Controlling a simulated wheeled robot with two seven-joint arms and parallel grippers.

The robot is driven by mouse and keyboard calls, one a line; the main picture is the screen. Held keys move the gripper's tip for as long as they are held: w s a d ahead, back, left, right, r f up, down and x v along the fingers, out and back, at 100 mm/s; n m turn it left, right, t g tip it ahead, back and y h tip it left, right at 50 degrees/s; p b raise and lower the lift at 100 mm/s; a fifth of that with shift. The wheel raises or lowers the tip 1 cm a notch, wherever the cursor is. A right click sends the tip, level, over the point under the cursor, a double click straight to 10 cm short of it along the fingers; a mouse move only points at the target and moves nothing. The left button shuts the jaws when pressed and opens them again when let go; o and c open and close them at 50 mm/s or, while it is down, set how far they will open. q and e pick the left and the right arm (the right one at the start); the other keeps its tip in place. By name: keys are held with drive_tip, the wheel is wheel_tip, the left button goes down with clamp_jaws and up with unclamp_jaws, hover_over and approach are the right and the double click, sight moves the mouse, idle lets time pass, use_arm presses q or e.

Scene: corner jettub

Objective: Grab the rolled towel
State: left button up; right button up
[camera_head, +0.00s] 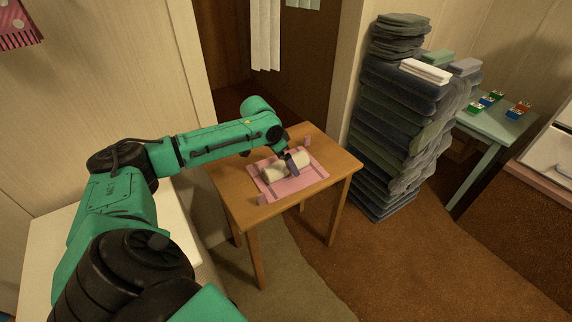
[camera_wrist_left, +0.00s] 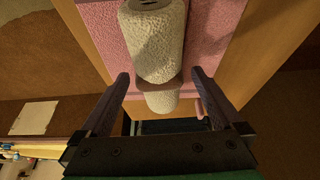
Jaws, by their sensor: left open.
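The rolled towel (camera_head: 274,171) is cream and lies on a pink mat (camera_head: 313,174) on a small wooden table. My left gripper (camera_head: 291,163) is down at the towel and covers part of it. In the left wrist view, the towel (camera_wrist_left: 153,42) runs up the picture with a thin brown band around it. The open fingers of my left gripper (camera_wrist_left: 160,76) stand one on each side of the towel near that band, with gaps visible. The towel's upper end is cut off by the frame. My right gripper is not in view.
The wooden table (camera_head: 232,185) has bare strips around the mat. A tall stack of dark folded towels (camera_head: 397,130) stands right of the table. A pale green table (camera_head: 497,124) holds small coloured items farther right.

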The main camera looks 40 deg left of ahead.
use_arm(q)
drive_tip(key=shift+r, duration=0.1)
drive_tip(key=shift+c, duration=0.6)
drive_tip(key=c, duration=1.4)
drive_tip(key=shift+o, duration=0.2)
drive_tip(key=shift+r, duration=0.15)
